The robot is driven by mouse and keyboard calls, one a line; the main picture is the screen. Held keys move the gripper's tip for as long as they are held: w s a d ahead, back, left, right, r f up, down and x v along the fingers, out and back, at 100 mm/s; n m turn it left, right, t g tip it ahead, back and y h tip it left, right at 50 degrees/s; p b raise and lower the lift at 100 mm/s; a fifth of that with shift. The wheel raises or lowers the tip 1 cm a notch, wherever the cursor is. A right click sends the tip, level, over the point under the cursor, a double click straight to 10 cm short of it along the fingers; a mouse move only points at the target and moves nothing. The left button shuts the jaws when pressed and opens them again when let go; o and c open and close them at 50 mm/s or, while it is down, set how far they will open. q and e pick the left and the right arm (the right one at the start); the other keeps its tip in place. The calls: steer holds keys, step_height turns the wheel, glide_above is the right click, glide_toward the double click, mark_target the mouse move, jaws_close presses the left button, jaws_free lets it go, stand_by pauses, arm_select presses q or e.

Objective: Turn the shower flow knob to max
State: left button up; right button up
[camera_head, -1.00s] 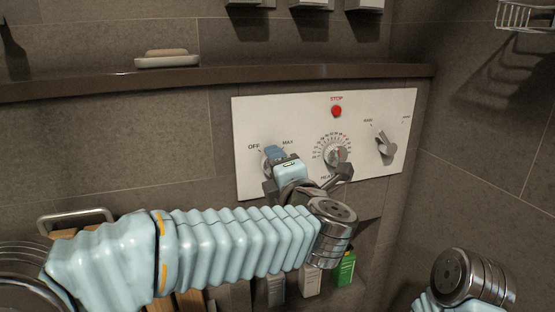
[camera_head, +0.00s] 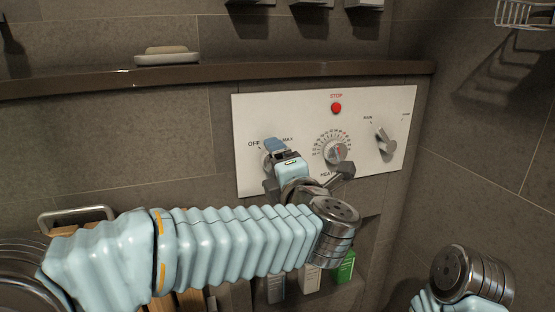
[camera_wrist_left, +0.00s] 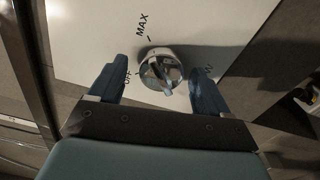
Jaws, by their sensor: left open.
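The shower flow knob (camera_wrist_left: 161,70) is a round chrome knob on the white control panel (camera_head: 375,100). Its MAX label shows beside it in the left wrist view; the OFF label is partly covered by a finger. My left gripper (camera_wrist_left: 157,85) is open, one blue finger on each side of the knob, with gaps visible on both sides. In the head view my left gripper (camera_head: 274,147) is in front of the panel's left part and hides most of the knob. My right gripper is out of view; only part of my right arm shows at the lower right.
A dial labelled HEAT (camera_head: 335,152), a red STOP button (camera_head: 336,108) and a lever knob (camera_head: 385,142) are on the panel to the right. A dark shelf (camera_head: 300,72) with a soap dish (camera_head: 167,57) runs above. Bottles, one a green bottle (camera_head: 345,266), stand below.

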arm_select(q)
steer(key=v, duration=1.3)
steer(key=shift+s+r+b, duration=0.15)
steer(key=shift+b, duration=0.3)
steer(key=shift+d, duration=0.1)
